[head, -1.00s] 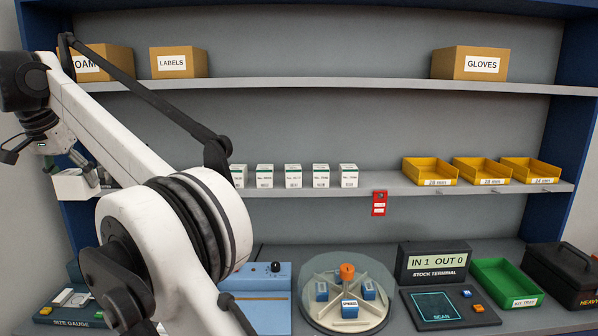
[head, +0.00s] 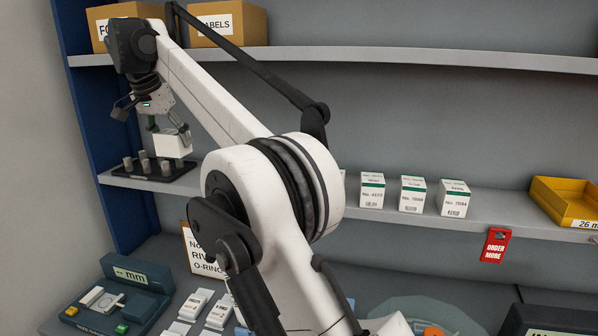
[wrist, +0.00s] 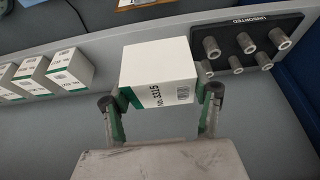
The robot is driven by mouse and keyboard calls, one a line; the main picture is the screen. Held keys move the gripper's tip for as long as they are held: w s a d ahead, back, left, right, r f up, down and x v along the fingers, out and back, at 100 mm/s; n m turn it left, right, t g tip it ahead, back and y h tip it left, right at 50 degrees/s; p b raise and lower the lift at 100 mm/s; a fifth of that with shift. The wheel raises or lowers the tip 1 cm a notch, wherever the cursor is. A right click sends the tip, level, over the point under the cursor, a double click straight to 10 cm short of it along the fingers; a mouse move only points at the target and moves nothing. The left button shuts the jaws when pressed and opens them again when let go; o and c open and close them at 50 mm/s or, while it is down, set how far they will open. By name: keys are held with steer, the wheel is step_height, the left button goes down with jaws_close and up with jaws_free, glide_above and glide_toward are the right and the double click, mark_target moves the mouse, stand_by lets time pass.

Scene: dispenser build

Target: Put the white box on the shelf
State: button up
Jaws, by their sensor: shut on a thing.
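The white box (head: 173,144) is held in my gripper (head: 168,132) at the left of the head view, in front of the middle shelf (head: 400,205) and near the left end. In the wrist view the white box (wrist: 158,74) is between the two green-padded fingers of my gripper (wrist: 160,108), which are shut on its sides. Its green edge and printed label show. Whether it touches the shelf I cannot tell. Several similar white boxes with green bands (head: 412,194) stand in a row on the shelf, also in the wrist view (wrist: 68,66). My arm hides part of the shelf between.
A black tray with grey pegs (head: 147,170), marked UNSORTED in the wrist view (wrist: 243,45), sits beside the held box. A red ORDER MORE tag (head: 495,245) hangs from the shelf edge. A size gauge (head: 112,298) is below.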

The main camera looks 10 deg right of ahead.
steer(key=shift+w+d+f, duration=0.1)
steer(key=shift+d+f, duration=0.1)
steer(key=shift+d, duration=0.1)
steer(key=w+d+f, duration=0.2)
steer(key=d, duration=0.1)
steer(key=w+d+f, duration=0.2)
steer(key=d, duration=0.1)
steer(key=w+d+f+p, duration=0.1)
steer(key=w+d+f, duration=0.1)
steer(key=d, duration=0.1)
steer(key=shift+f, duration=0.2)
steer(key=shift+d+f+p, duration=0.1)
steer(key=shift+f+p, duration=0.2)
steer(key=shift+f, duration=1.75)
steer(key=shift+f, duration=0.15)
steer(key=o, duration=1.5)
steer(key=shift+c, duration=0.2)
